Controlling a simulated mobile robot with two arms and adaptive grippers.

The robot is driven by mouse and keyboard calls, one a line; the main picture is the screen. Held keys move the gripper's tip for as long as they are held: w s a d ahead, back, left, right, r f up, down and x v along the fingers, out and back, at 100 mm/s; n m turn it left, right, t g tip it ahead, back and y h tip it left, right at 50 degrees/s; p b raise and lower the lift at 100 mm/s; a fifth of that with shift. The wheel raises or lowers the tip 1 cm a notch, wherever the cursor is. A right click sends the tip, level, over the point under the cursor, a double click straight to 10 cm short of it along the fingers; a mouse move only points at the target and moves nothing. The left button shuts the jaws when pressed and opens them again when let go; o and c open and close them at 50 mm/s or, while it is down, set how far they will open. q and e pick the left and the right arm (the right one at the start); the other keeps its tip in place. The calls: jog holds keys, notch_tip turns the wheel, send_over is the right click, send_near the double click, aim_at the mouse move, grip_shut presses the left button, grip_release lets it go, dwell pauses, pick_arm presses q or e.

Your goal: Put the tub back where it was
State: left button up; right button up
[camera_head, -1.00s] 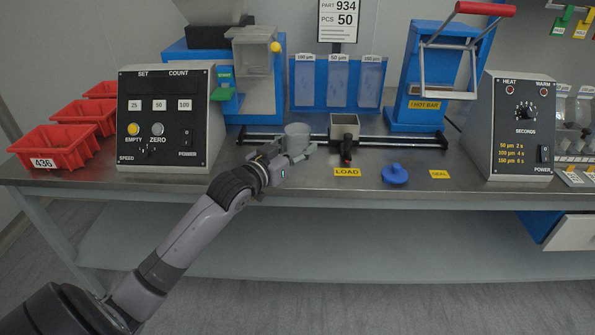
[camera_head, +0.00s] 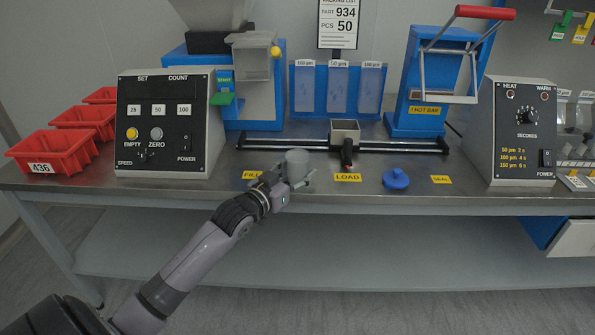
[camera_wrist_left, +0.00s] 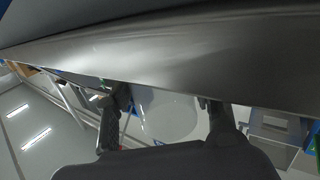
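The tub (camera_head: 297,162) is a small grey round cup near the front of the steel bench, right of the FILL label. My left gripper (camera_head: 292,175) comes in from the front left and has its fingers around the tub. The tub looks upright; whether its base touches the bench is hard to tell. In the left wrist view the pale round tub (camera_wrist_left: 168,112) lies between the two dark fingers (camera_wrist_left: 165,108). My right gripper is not in view.
Behind the tub runs a black rail with a square cup carriage (camera_head: 345,133). The LOAD label (camera_head: 347,178) and a blue knobbed lid (camera_head: 396,179) lie to the right. The count box (camera_head: 165,125) stands left. Bench between tub and count box is mostly clear.

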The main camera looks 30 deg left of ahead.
pick_arm(q)
jog(key=shift+o, duration=1.4)
jog(key=shift+r, duration=0.1)
jog(key=shift+s, duration=0.15)
jog(key=s+p, duration=0.2)
jog(key=s, duration=0.9)
jog(key=s+d+f+g, duration=0.2)
jog(key=s+f+g, duration=0.1)
jog(key=f, duration=0.5)
jog(key=s+d+f+g, duration=0.2)
jog(key=s+f, duration=0.1)
jog(key=f, duration=0.5)
jog(key=s+d+f+g, duration=0.3)
jog(key=f, duration=0.5)
jog(key=s+d+f+m+g, duration=0.2)
jog(key=s+d+f+g, duration=0.4)
jog(key=s+d+f, duration=0.4)
jog(key=s+f, duration=0.1)
jog(key=s, duration=0.1)
jog(key=shift+s+d+f+g, duration=0.25)
jog(key=shift+s+d+g, duration=0.05)
jog(key=shift+s, duration=0.05)
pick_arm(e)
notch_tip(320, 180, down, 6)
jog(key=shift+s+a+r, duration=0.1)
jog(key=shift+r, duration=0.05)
